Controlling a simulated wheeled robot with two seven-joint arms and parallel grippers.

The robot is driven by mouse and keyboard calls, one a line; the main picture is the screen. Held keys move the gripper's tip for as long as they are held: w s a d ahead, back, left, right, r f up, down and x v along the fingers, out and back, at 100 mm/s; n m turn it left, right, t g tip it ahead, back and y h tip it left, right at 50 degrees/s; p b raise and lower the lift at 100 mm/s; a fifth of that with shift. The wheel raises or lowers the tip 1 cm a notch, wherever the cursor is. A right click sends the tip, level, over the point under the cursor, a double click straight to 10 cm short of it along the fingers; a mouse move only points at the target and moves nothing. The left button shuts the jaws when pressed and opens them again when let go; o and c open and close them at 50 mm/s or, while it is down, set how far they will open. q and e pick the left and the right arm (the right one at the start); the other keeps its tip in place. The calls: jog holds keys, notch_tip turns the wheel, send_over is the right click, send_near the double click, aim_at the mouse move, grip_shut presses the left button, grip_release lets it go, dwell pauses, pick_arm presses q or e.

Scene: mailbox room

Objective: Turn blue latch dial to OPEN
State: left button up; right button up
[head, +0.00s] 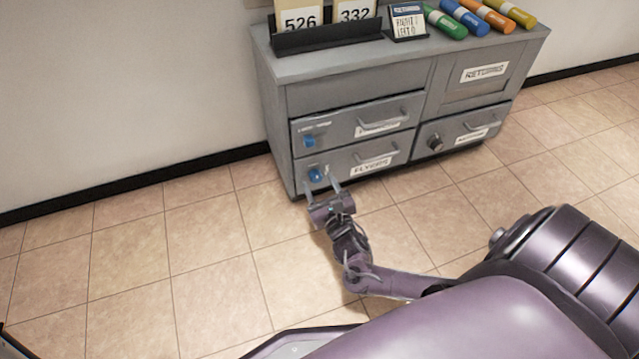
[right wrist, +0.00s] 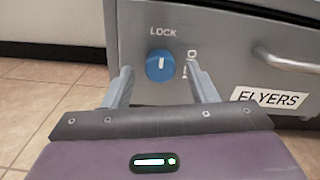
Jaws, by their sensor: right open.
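The blue latch dial (head: 315,174) is at the left end of the lower left drawer front, marked FLYERS. In the right wrist view the round dial (right wrist: 160,65) has a short white mark pointing up toward the word LOCK. Lettering to its right is partly hidden by a finger. My right gripper (head: 321,186) is open, with one finger to each side of the dial in the wrist view. I see gaps between dial and fingers; how far the tips are from the drawer face I cannot tell. My left gripper is not in view.
The grey cabinet (head: 355,75) stands against the wall. A second blue dial (head: 309,141) sits on the drawer above, and a dark knob (head: 435,143) on the right drawer. The FLYERS drawer handle (right wrist: 288,60) is right of my fingers. The tiled floor is clear.

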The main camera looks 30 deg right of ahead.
jog(key=shift+w+d, duration=0.1)
jog(key=shift+w, duration=0.25)
jog(key=c, duration=1)
